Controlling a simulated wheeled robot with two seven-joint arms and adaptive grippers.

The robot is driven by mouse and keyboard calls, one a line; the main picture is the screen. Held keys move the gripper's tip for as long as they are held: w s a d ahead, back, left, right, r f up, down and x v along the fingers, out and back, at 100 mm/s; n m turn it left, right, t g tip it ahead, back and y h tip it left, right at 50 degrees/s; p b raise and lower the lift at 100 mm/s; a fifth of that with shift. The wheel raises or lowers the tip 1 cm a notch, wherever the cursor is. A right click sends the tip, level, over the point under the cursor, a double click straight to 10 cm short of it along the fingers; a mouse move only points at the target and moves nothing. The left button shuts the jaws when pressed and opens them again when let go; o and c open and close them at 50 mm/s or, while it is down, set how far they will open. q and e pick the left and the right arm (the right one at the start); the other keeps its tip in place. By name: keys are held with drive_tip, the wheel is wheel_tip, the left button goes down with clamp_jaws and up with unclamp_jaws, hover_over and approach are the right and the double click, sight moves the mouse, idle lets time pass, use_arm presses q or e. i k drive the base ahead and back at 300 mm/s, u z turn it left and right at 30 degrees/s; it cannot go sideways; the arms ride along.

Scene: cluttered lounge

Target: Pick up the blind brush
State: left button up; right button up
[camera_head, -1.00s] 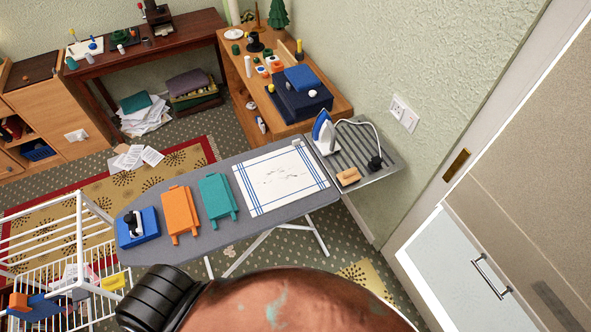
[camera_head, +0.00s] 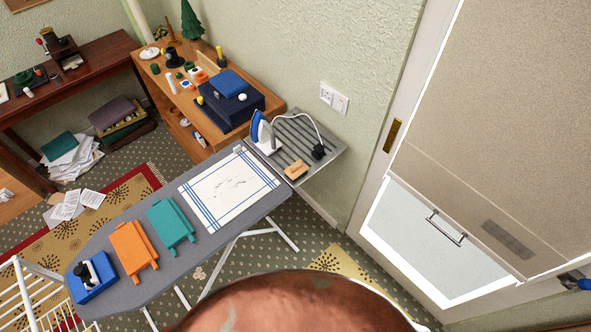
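I cannot tell for sure which thing is the blind brush. A small tan block (camera_head: 296,170), perhaps a brush or a sponge, lies on the ribbed grey iron rest (camera_head: 330,160) at the end of the ironing board. A blue object (camera_head: 575,281) with a dark end shows at the right edge of the head view, cut off by the frame and too small to identify. Neither of my grippers is in view.
The ironing board (camera_head: 150,289) bears a white cloth (camera_head: 218,184), teal and orange pieces and a blue block. An iron (camera_head: 263,133) stands on the rest. A crowded wooden shelf (camera_head: 270,98) stands behind, a white-framed door (camera_head: 480,150) at right. A brown rounded thing (camera_head: 290,305) fills the bottom.

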sight(298, 169)
drive_tip(key=z, duration=0.05)
drive_tip(key=k, duration=0.55)
drive_tip(key=u, duration=0.9)
drive_tip(key=i, duration=1)
drive_tip(key=z, duration=0.2)
